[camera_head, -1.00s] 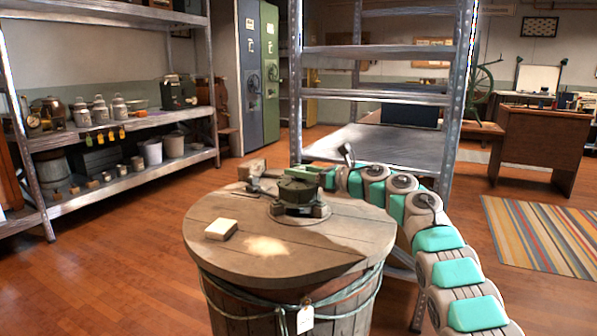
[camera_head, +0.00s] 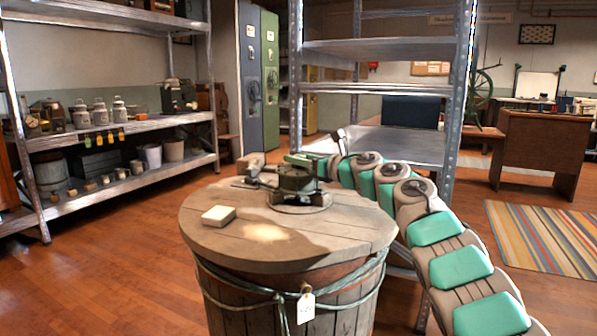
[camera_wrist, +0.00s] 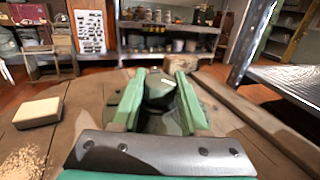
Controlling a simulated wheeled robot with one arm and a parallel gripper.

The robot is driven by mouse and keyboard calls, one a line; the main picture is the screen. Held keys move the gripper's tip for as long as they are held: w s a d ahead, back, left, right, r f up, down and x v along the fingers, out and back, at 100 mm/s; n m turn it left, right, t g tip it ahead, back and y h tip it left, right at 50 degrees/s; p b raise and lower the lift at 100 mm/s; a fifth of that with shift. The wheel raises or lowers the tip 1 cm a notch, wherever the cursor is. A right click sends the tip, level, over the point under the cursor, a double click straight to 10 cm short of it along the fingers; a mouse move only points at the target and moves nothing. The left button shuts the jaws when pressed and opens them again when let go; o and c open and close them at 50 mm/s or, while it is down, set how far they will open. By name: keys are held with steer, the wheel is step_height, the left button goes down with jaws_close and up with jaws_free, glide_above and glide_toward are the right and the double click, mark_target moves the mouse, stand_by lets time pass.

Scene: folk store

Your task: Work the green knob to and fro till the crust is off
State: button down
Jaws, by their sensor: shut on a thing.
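A round metal fitting (camera_head: 297,199) sits on the wooden barrel lid (camera_head: 330,243), with a dark green knob (camera_head: 295,178) on top. The knob also shows in the wrist view (camera_wrist: 160,92), between the two green fingers. My gripper (camera_wrist: 160,76) is shut on the knob. In the head view my gripper (camera_head: 303,160) reaches in from the right and behind the knob, and its hold there is partly hidden. I cannot make out the crust on the knob clearly.
A pale block (camera_head: 218,215) lies on the lid at the left. A grey metal rack (camera_head: 375,49) stands close behind the barrel. A stocked shelf (camera_head: 150,124) stands at the left. A tag (camera_head: 306,308) hangs from rope around the barrel.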

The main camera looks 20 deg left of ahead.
steer(key=shift+m+t+h+b, duration=0.8)
steer(key=shift+m+t, duration=0.2)
steer(key=shift+t, duration=0.5)
steer(key=shift+r+m+t+h+p, duration=0.2)
steer(key=shift+m+t+h+p, duration=0.15)
steer(key=shift+m+t+h, duration=0.65)
steer(key=m+t+h+p, duration=0.2)
steer(key=p, duration=0.1)
steer(key=shift+r+t, duration=0.15)
steer(key=shift+t, duration=0.15)
steer(key=shift+d+f+m+t+h+p, duration=0.1)
steer(key=shift+f+m+t+h+p, duration=0.1)
steer(key=shift+m+t+h+p, duration=0.65)
steer(key=shift+g+h+p, duration=0.25)
steer(key=shift+p, duration=0.2)
steer(key=shift+c, duration=2.1)
jaws_free()
steer(key=shift+f, duration=0.1)
